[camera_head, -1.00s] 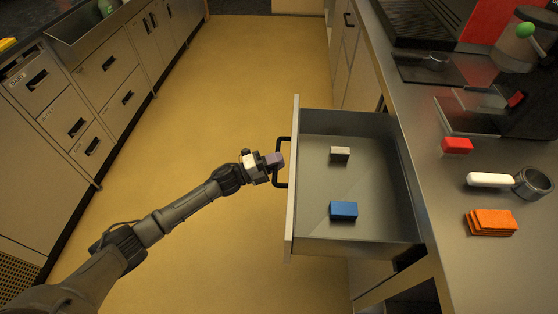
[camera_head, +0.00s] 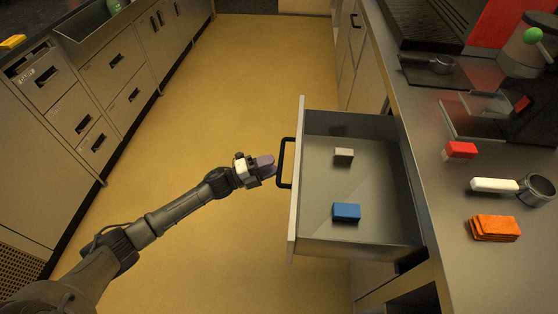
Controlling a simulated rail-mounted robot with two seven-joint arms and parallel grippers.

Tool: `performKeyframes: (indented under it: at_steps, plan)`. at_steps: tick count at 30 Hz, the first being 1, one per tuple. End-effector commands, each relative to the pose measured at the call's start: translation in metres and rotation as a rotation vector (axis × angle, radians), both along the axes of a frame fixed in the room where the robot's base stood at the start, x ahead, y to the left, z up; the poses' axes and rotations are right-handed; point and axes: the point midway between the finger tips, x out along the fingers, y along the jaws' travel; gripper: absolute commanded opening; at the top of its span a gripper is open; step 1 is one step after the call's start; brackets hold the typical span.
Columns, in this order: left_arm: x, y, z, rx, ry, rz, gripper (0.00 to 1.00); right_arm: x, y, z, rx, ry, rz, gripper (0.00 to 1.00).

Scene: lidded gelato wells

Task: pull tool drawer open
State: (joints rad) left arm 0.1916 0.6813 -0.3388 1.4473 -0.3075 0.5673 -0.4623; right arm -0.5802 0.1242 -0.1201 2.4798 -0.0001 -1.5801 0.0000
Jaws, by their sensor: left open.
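The tool drawer (camera_head: 370,240) is pulled far out from under the right-hand counter. Its black bar handle (camera_head: 284,162) is on the drawer's left-facing front (camera_head: 297,190). A blue block (camera_head: 346,212) and a small grey-beige block (camera_head: 344,153) lie inside on the drawer floor. My left gripper (camera_head: 268,166) is just left of the handle, with a small gap between them. It is open and holds nothing. My right gripper is not in view.
On the right counter (camera_head: 440,220) lie a red-topped block (camera_head: 460,150), a white-handled metal portafilter-like tool (camera_head: 494,185) and folded orange cloths (camera_head: 494,228). Closed cabinets (camera_head: 75,110) line the left. The yellow floor (camera_head: 220,90) between is clear.

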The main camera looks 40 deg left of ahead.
Motion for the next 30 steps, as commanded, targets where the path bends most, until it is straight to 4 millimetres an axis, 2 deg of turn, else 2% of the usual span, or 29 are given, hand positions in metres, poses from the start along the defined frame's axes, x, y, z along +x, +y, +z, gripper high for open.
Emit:
performKeyframes:
  at_steps: [6,15,21,30]
  plan:
    - [-0.036,0.027,-0.008,0.001,0.003,0.001,0.41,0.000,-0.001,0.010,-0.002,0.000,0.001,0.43]
    - [-0.068,0.053,-0.015,0.000,0.000,0.000,0.41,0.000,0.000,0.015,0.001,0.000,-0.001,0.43]
    - [-0.076,0.059,-0.017,0.000,0.000,-0.001,0.41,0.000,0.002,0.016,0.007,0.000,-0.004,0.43]
    - [-0.077,0.060,-0.017,0.000,-0.002,-0.001,0.41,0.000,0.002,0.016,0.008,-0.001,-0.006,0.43]
